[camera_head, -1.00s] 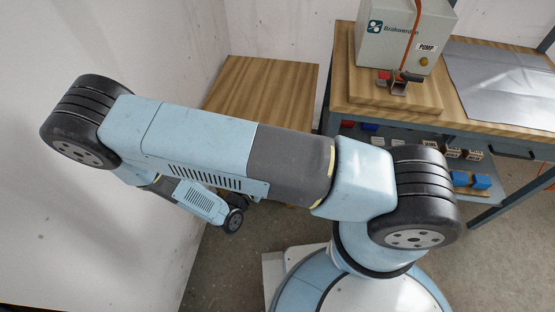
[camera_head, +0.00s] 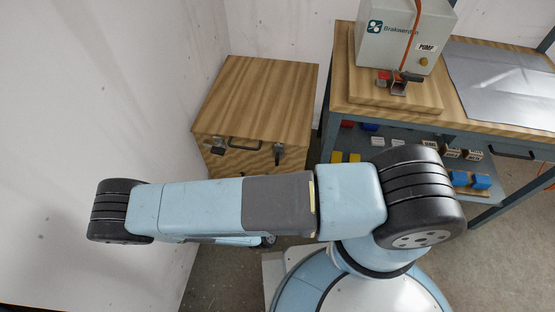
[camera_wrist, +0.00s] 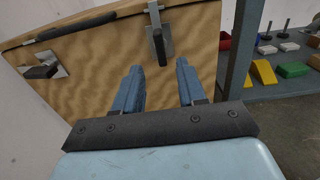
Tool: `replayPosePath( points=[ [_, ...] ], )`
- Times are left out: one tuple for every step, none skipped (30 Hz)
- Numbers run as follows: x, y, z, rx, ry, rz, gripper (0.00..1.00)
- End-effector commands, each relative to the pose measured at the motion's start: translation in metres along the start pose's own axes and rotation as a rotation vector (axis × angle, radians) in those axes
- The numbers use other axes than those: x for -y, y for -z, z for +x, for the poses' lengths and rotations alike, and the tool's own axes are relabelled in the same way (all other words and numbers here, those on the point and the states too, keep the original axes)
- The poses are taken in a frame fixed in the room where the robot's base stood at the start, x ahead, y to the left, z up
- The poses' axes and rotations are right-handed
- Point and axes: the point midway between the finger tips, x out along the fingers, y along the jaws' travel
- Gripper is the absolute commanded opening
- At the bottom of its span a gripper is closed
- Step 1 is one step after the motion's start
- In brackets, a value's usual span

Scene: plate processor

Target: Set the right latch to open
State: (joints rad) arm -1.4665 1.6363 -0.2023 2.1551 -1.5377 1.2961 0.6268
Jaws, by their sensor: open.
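A wooden box (camera_head: 262,92) stands on the floor against the back wall. On its front are a left latch (camera_head: 217,146), a black handle (camera_head: 245,144) and a right latch (camera_head: 279,154). In the wrist view the right latch (camera_wrist: 158,40) is a metal plate with a dark lever, at the top middle. The left latch (camera_wrist: 42,68) and the handle (camera_wrist: 76,25) show at the left. My gripper (camera_wrist: 158,75) is open and empty, pointing at the box front just below the right latch, apart from it. The head view hides my gripper behind my arm.
A workbench (camera_head: 462,122) stands right of the box, holding a pump unit (camera_head: 405,35) and a grey sheet (camera_head: 500,80). Its lower shelf carries coloured blocks, including a yellow one (camera_wrist: 264,73). A white wall is close on the left.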

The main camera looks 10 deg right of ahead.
Motion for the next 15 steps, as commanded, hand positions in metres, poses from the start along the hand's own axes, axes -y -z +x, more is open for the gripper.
replayPosePath(
  points=[
    [0.0, 0.0, 0.01, 0.002, 0.002, 0.0, 0.4],
    [0.001, 0.0, 0.015, 0.001, 0.002, 0.0, 0.4],
    [0.0, 0.0, 0.022, 0.001, 0.002, 0.001, 0.4],
    [0.0, 0.0, 0.028, 0.001, 0.002, 0.001, 0.4],
    [0.0, 0.0, 0.033, 0.002, 0.002, 0.001, 0.4],
    [0.0, 0.0, 0.04, 0.001, 0.002, 0.001, 0.4],
    [0.0, 0.0, 0.045, 0.001, 0.001, 0.0, 0.4],
    [0.0, 0.0, 0.05, 0.001, 0.002, 0.001, 0.4],
    [0.0, 0.0, 0.057, 0.001, 0.002, 0.0, 0.4],
    [0.0, 0.0, 0.062, 0.001, 0.002, 0.0, 0.4],
    [0.001, 0.0, 0.066, 0.001, 0.002, -0.001, 0.4],
    [0.001, 0.0, 0.072, 0.001, 0.002, -0.001, 0.4],
    [0.001, 0.0, 0.076, 0.001, 0.002, -0.001, 0.4],
    [0.0, 0.0, 0.079, 0.0, 0.001, 0.0, 0.4],
    [0.0, 0.0, 0.084, 0.0, 0.001, 0.0, 0.4]
  ],
)
